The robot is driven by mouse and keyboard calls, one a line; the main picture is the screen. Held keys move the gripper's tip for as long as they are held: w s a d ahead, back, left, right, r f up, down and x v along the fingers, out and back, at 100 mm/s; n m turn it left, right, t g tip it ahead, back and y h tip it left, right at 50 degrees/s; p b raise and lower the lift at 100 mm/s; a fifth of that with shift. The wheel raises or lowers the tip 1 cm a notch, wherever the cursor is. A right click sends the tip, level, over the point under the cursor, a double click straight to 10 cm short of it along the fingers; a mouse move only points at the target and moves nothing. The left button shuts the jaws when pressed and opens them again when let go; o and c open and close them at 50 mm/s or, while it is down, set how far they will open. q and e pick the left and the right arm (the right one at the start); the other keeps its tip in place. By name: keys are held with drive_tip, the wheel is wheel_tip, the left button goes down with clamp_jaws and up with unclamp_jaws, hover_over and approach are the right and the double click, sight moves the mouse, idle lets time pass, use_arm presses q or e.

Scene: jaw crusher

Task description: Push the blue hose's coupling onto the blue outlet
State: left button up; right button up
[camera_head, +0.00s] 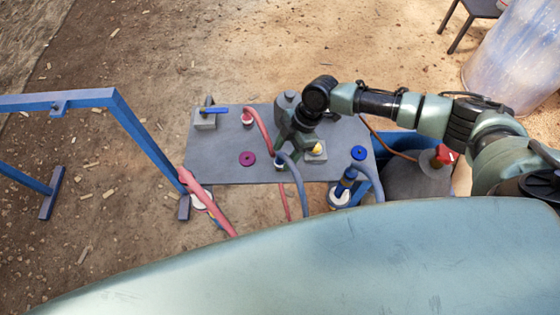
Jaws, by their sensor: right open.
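A blue-grey hose (297,180) rises from the table's front edge and bends over to a small coupling with a blue end (281,164) on the grey table. Whether this end is seated on a blue outlet cannot be told; the outlet is not clearly seen. My right gripper (287,142) is open, pointing down just above this hose end; whether it touches the hose is unclear. A second blue-grey hose (374,182) arches at the front right to a dark blue fitting (345,184) over a white round base (339,197). My left gripper is out of view.
A blue frame (130,122) stands left.

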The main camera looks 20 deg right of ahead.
sight(280, 161)
drive_tip(key=x, duration=0.4)
drive_tip(key=shift+s+d, duration=0.1)
drive_tip(key=shift+c, duration=0.3)
clamp_jaws()
